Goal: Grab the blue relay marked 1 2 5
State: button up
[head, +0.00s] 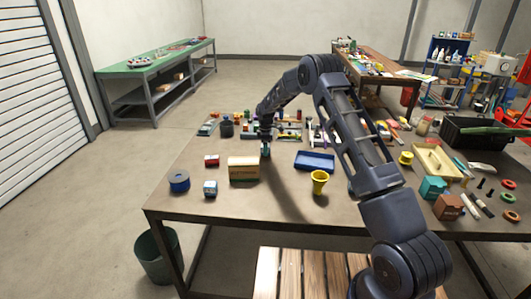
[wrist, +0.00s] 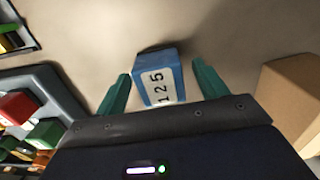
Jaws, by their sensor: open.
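The blue relay (wrist: 157,80) has a white label reading 1 2 5 and lies on the tabletop in the wrist view. My gripper (wrist: 160,78) is open, with its green fingers on either side of the relay. A narrow gap shows between the relay and each finger, and the relay is not held. In the head view my gripper (head: 266,150) points down at the table just behind a cardboard box (head: 243,170); I cannot make out the 1 2 5 relay clearly there.
The cardboard box also shows close on the right in the wrist view (wrist: 292,95). A dark tray (wrist: 62,88) with red and green relays lies to the left. In the head view a blue tray (head: 315,161), a yellow cup (head: 319,181) and a blue-white block (head: 210,188) stand nearby.

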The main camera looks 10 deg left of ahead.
jog(key=shift+f, duration=0.65)
jog(key=c, duration=1.1)
jog(key=shift+c, duration=0.2)
